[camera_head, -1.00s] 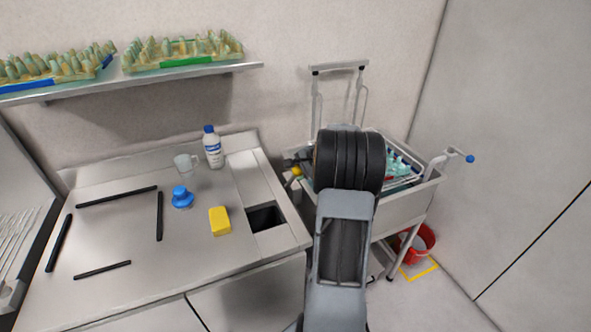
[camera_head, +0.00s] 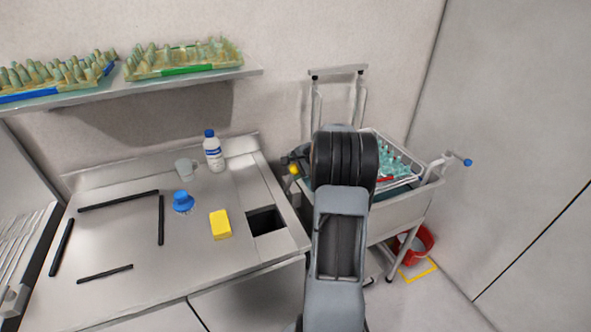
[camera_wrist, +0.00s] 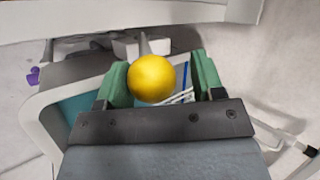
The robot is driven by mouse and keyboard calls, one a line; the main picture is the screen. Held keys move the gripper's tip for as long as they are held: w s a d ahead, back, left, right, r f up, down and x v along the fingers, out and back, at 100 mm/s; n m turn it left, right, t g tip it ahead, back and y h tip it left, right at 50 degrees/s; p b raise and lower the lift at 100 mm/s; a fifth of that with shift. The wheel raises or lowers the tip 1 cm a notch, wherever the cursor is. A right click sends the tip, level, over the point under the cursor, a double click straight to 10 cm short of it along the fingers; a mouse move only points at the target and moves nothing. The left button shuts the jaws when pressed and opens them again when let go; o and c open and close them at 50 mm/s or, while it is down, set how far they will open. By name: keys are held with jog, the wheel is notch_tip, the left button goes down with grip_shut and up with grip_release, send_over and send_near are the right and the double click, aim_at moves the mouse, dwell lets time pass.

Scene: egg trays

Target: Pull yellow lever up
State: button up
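The yellow lever knob (camera_wrist: 152,79) is a round ball between the two green fingers of my gripper (camera_wrist: 162,82) in the wrist view. A gap shows between the ball and the right finger; the left finger is very close to the ball or touching it. The fingers are apart. In the head view the yellow knob (camera_head: 294,169) shows small at the left end of the sink cart (camera_head: 405,213). My arm hides the gripper there and part of the cart.
A wire basket (camera_head: 413,169) with teal items sits in the cart, beside a blue-tipped crank (camera_head: 468,162). A red bucket (camera_head: 424,243) stands below. The counter (camera_head: 110,235) at left holds a blue-capped bottle (camera_head: 213,153), a yellow sponge (camera_head: 220,224) and a blue brush (camera_head: 183,201).

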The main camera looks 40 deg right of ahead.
jog(key=shift+o, duration=0.9)
jog(key=shift+f, duration=0.1)
jog(key=b+v, duration=0.2)
jog(key=v, duration=1.2)
